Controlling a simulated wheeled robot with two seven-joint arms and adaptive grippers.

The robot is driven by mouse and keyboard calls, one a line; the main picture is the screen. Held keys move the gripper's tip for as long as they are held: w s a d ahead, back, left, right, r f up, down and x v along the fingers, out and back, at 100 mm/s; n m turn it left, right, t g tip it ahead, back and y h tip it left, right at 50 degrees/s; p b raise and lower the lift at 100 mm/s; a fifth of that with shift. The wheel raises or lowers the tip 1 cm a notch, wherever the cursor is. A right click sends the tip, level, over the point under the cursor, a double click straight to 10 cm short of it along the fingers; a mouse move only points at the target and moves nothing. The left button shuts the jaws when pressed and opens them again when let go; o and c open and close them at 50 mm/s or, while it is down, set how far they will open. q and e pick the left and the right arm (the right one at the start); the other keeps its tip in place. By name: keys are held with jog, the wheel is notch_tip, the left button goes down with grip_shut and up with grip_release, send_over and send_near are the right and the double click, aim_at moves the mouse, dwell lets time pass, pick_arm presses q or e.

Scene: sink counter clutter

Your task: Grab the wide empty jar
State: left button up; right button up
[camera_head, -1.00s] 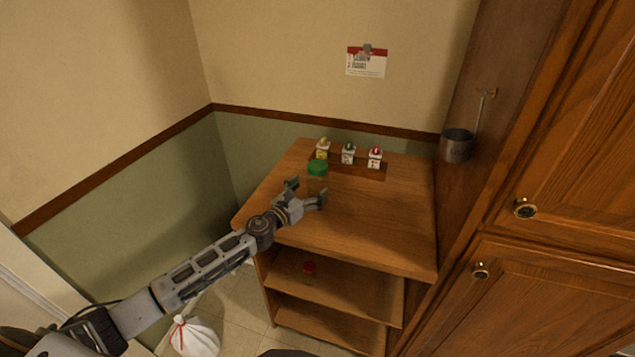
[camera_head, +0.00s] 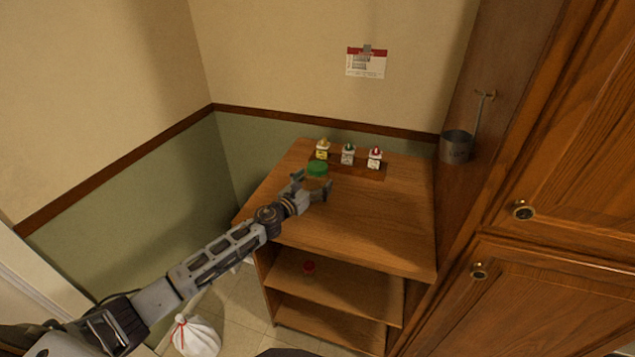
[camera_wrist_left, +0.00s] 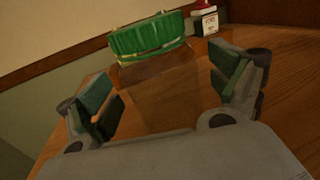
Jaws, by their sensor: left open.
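The wide jar is clear with a green lid (camera_head: 317,168) and stands on the wooden shelf top. In the left wrist view the jar's see-through body (camera_wrist_left: 160,90) shows under its ridged green lid (camera_wrist_left: 148,38), between the two fingers. My left gripper (camera_head: 313,187) is open, with one finger on each side of the jar; I cannot tell whether either finger touches it. The gripper hides part of the jar's lower body in the head view. My right gripper is not in view.
The wooden top (camera_head: 385,225) is clear to the right. A tall cabinet (camera_head: 560,190) bounds the right side.

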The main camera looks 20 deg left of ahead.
pick_arm(q)
jog(key=shift+x, duration=0.8)
jog(key=c, duration=1.2)
